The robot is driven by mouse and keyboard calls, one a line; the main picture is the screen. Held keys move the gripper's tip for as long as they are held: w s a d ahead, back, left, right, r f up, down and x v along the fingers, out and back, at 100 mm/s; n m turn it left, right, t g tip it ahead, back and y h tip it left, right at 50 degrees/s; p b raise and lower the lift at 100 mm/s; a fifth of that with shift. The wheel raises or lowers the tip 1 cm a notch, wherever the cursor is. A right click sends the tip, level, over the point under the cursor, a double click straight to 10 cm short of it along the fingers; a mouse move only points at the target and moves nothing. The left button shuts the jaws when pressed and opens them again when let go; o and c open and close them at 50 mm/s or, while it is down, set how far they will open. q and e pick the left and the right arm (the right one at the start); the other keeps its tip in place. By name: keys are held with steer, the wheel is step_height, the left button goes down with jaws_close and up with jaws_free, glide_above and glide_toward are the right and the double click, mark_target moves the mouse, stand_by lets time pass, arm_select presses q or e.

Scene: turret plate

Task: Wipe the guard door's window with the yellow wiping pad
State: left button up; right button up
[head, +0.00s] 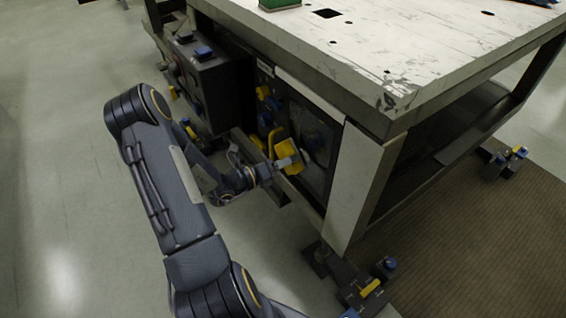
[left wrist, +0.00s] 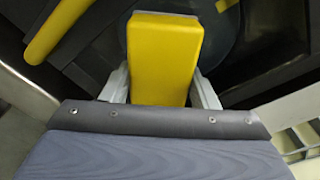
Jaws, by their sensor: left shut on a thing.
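The yellow wiping pad (left wrist: 165,55) sits between the two fingers of my left gripper (head: 283,163), which is shut on it. In the head view the yellow pad (head: 289,155) is in front of the dark guard door (head: 322,165) under the table. The door's round, dark window (head: 316,142) is partly behind the pad. I cannot tell whether the pad touches the window. A yellow handle (head: 272,140) is on the door just left of the pad; it also shows in the left wrist view (left wrist: 55,28). My right gripper is not in view.
The worn white table top (head: 330,45) overhangs the door, and its pale leg (head: 357,185) stands to the right. A dark control box (head: 208,85) with a blue button is at the left. Floor is clear at the left.

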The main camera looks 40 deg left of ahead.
mark_target(292, 170)
arm_select(q)
steer(key=shift+x, duration=1)
stand_by(0.5)
steer(key=shift+d, duration=0.1)
steer(key=shift+s+d+r+p, duration=0.15)
steer(key=shift+s+d, duration=0.15)
steer(key=shift+d, duration=0.55)
steer(key=shift+s+d+f+p, duration=0.15)
steer(key=shift+s+d, duration=0.15)
steer(key=shift+d, duration=0.6)
steer(key=shift+d+r, duration=0.1)
steer(key=shift+r, duration=0.05)
steer(key=shift+w+a+p, duration=0.2)
steer(key=shift+w+a, duration=0.1)
steer(key=shift+a, duration=0.35)
steer(key=shift+w+a+p, duration=0.2)
steer(key=shift+w+a, duration=0.05)
steer(key=shift+a, duration=0.4)
steer(key=shift+w+a+p, duration=0.2)
steer(key=shift+w+a, duration=0.1)
steer(key=shift+a, duration=0.35)
steer(key=shift+r, duration=0.1)
steer(key=shift+s+a, duration=0.15)
steer(key=shift+s, duration=0.25)
steer(key=shift+d+p+v, duration=0.2)
steer(key=shift+p+v, duration=0.4)
steer(key=shift+v, duration=1.95)
steer(key=shift+s+f, duration=0.15)
steer(key=shift+f, duration=0.2)
